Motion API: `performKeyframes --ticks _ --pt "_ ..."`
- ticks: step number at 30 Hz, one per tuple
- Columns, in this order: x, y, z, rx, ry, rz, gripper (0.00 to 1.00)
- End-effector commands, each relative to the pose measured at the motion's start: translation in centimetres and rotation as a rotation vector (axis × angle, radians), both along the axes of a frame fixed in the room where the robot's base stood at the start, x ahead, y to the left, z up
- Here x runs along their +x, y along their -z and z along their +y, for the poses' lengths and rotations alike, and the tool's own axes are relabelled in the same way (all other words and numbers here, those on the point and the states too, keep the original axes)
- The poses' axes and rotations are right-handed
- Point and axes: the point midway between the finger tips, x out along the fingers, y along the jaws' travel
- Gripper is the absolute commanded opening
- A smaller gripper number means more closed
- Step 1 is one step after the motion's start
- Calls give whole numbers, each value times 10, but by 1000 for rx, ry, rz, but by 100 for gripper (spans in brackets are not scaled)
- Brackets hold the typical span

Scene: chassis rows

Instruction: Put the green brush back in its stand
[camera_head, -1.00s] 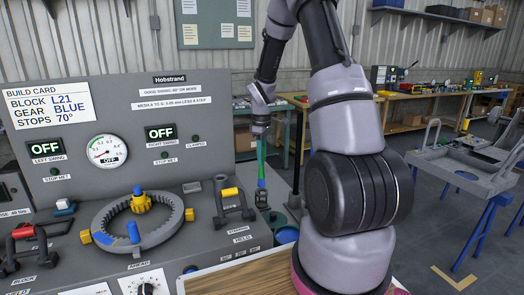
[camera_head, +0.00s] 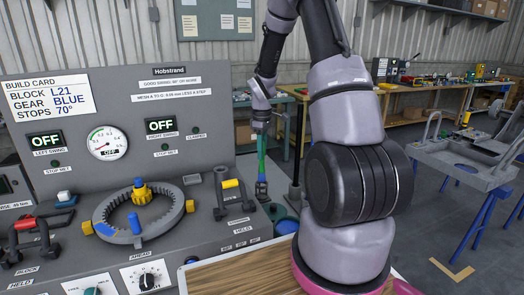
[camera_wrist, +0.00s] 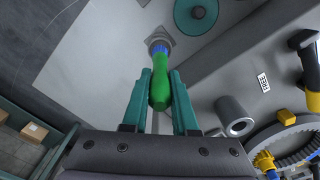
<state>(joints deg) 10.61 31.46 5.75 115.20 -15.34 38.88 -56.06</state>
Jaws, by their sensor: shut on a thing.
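My gripper (camera_wrist: 160,74) points down with its teal fingers on both sides of the green brush (camera_wrist: 160,92). It is shut on the brush's green handle. The brush has a blue band and hangs about upright; it also shows in the camera_head view (camera_head: 262,165) below my gripper (camera_head: 262,142), beyond the panel's right edge. A small dark grey piece (camera_head: 261,190) is at the brush's lower end. I cannot tell whether it is the brush head or part of the stand. A teal round cup (camera_head: 275,212) is just below and right of it, also in the wrist view (camera_wrist: 196,14).
The grey control panel (camera_head: 110,125) fills the left, with a toothed ring (camera_head: 98,225) and a yellow-handled clamp (camera_head: 231,184) near the brush. A bluish-topped cup (camera_head: 287,226) stands beside the teal one. A wooden board (camera_head: 235,278) is in front. A workbench (camera_head: 243,118) stands behind.

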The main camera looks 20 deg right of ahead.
Motion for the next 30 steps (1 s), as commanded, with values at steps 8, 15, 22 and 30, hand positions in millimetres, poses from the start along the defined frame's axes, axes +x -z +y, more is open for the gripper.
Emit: performKeyframes --ticks 8,15,22,30 --pt "0 12 0 0 0 1 0" --pt "0 21 0 0 -1 1 0" --pt "0 31 0 0 0 1 0" --pt "0 42 0 1 0 2 0"
